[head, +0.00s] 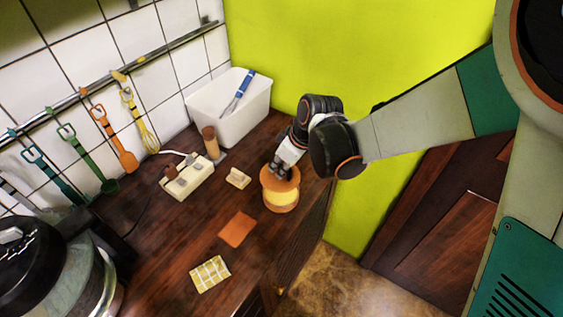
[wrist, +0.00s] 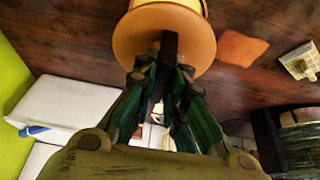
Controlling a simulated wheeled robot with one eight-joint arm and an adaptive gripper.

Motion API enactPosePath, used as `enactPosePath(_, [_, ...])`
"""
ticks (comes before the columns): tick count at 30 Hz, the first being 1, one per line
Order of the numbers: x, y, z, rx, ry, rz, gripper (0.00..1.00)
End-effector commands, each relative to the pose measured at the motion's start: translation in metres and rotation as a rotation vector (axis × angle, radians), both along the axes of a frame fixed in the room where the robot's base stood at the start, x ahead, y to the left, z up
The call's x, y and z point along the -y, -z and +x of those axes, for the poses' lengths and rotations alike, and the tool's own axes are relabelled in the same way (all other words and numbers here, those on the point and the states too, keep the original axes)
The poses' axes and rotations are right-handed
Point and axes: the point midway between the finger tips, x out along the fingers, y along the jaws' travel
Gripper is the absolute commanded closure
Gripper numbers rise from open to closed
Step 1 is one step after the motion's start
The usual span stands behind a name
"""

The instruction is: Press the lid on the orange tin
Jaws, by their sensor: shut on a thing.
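The orange tin (head: 281,199), with a yellow band round its side, stands near the right edge of the dark wooden counter. The round orange lid (head: 291,181) is over the tin's top, roughly level; I cannot tell whether it is fully seated. In the wrist view the lid (wrist: 196,42) is a large orange disc with part of the yellow tin (wrist: 193,4) behind it. My gripper (head: 281,170) is directly above the lid, shut on its dark knob (wrist: 169,48). The knob is mostly hidden by my fingers in the head view.
A small wooden block (head: 238,178) and a cream switch board (head: 187,179) lie left of the tin. An orange square (head: 237,229) and a checked cloth (head: 210,274) lie in front. A white bin (head: 238,115) stands behind. A pot (head: 75,275) is at lower left.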

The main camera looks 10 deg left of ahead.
Motion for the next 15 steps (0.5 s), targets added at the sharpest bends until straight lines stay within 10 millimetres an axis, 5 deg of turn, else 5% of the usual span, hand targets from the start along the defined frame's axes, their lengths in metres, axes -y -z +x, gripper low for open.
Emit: enactPosePath(15, [0.001, 0.036, 0.0, -0.001, 0.003, -0.001, 1.0])
